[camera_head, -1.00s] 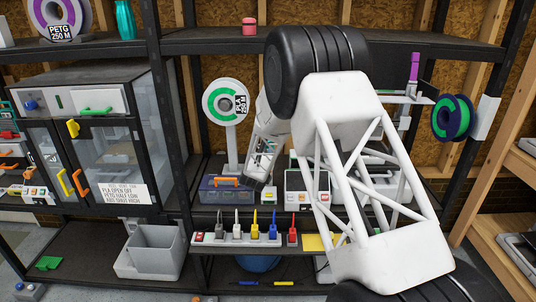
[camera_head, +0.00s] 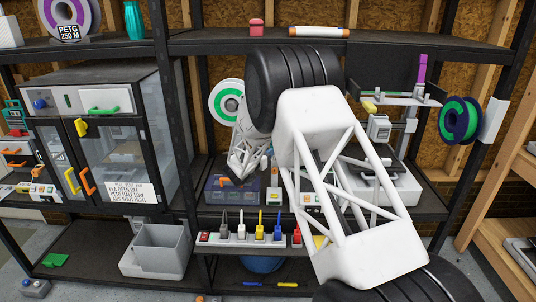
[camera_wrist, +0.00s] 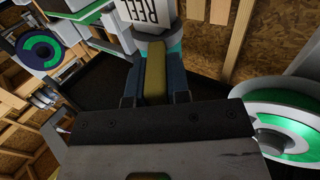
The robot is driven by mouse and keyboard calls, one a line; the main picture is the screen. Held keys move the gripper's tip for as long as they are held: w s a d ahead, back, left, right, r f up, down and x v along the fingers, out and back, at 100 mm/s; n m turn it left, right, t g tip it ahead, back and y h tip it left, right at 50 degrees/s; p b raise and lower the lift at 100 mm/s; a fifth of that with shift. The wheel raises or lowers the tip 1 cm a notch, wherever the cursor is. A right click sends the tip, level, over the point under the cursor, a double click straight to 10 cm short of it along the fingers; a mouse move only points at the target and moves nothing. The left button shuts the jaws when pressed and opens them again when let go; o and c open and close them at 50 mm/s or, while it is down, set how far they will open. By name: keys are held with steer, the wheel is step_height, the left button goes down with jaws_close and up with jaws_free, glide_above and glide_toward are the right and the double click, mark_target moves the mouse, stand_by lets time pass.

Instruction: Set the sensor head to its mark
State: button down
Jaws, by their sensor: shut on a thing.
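In the wrist view my gripper (camera_wrist: 153,88) has its two blue-grey fingers on either side of a yellow block (camera_wrist: 154,72), shut on it. Behind the block is a grey and green rounded part (camera_wrist: 150,46) and a white label reading "REEL" (camera_wrist: 147,12). I cannot tell for certain whether the yellow block belongs to the sensor head, and I see no clear mark. In the head view my wrist is over the middle shelf, before the green and white spool (camera_head: 222,98); the fingertips and held block are not clear there.
A green and white spool (camera_wrist: 285,125) is close at right in the wrist view. A white printer (camera_head: 385,185) stands right of my arm, with a dark blue and green spool (camera_head: 459,119) farther right. A tool strip (camera_head: 242,240) is at the shelf's front. A glass-fronted cabinet (camera_head: 115,165) stands left.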

stand_by(0.4)
steer(key=c, duration=1.1)
jaws_free()
steer(key=shift+a, duration=0.1)
steer(key=shift+v, duration=3.85)
steer(key=shift+r, duration=0.15)
